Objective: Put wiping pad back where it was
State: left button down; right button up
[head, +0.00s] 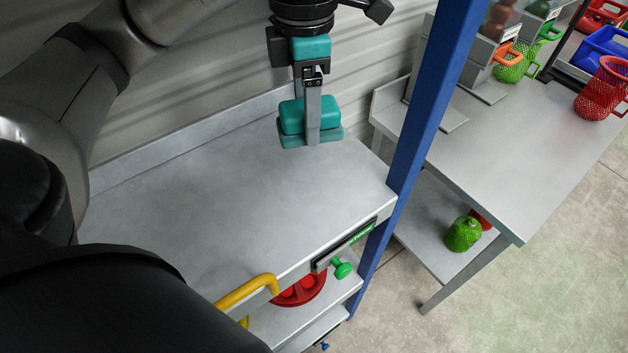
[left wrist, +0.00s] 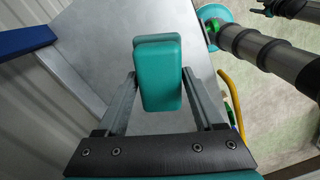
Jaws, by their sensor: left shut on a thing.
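The wiping pad (head: 292,117) is a teal block with a wider teal base, at the back right of the grey worktop (head: 240,190). My left gripper (head: 313,122) comes down from above and is shut on it, with one grey finger across the pad's near side. In the left wrist view the pad (left wrist: 158,75) sits between the two fingers. I cannot tell whether its base touches the worktop or is just above it.
A blue post (head: 428,110) rises at the worktop's right edge. A yellow handle (head: 247,290) and a red wheel-shaped thing (head: 300,290) are at the front, lower down. Most of the worktop is bare.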

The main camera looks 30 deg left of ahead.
pick_arm(q)
notch_tip(320, 180, down, 16)
jog(key=shift+d+r, duration=0.1)
grip_release()
dwell(0.5)
notch_tip(320, 180, up, 12)
jog(key=shift+r+b, duration=0.1)
jog(key=shift+b, duration=0.45)
dwell(0.3)
